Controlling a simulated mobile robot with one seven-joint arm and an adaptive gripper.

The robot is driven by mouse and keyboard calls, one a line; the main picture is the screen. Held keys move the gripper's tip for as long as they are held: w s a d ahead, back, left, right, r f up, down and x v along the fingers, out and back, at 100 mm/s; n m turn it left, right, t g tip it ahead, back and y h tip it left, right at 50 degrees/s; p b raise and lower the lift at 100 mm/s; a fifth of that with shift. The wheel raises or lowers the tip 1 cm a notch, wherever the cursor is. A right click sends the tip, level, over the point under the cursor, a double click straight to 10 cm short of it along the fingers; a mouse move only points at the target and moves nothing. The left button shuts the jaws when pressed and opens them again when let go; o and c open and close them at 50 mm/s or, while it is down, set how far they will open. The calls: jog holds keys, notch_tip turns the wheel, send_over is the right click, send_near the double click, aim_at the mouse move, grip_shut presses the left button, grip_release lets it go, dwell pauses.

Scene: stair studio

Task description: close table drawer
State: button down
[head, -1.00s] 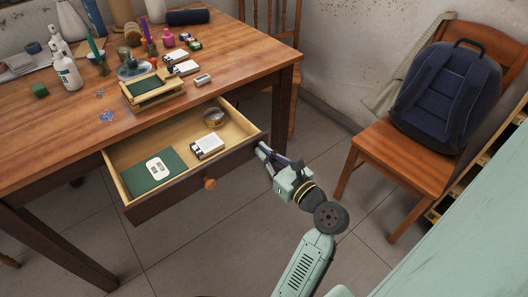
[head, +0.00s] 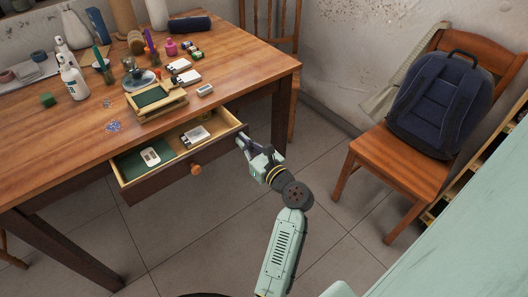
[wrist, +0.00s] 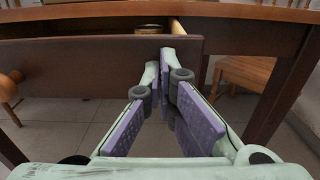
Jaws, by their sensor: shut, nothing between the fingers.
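The table drawer (head: 160,185) is partly open under the wooden table (head: 58,120). Its round orange knob (head: 196,169) is at the middle of the dark front. Inside lie a green book (head: 140,160) with a white label and a white box (head: 195,135); a round tin is partly hidden by the table edge. My gripper (head: 241,138) is shut and empty at the right end of the drawer front. In the wrist view its fingertips (wrist: 160,55) meet at the drawer front (wrist: 90,65), near its right end; contact looks likely.
The tabletop holds a wooden tray box (head: 155,102), white bottles (head: 72,78) and several small items. A chair (head: 400,165) with a dark blue backpack (head: 440,105) stands to the right. The floor between table and chair is clear.

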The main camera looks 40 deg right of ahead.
aim_at(219, 124)
jog(key=w, duration=0.4)
jog(key=w+p, duration=0.1)
jog(key=w, duration=0.4)
jog(key=w+p, duration=0.1)
jog(key=w, duration=0.3)
jog(key=shift+w+a, duration=0.25)
jog(key=shift+w, duration=0.15)
jog(key=shift+w+r, duration=0.1)
jog(key=shift+w, duration=0.05)
jog(key=shift+r, duration=0.1)
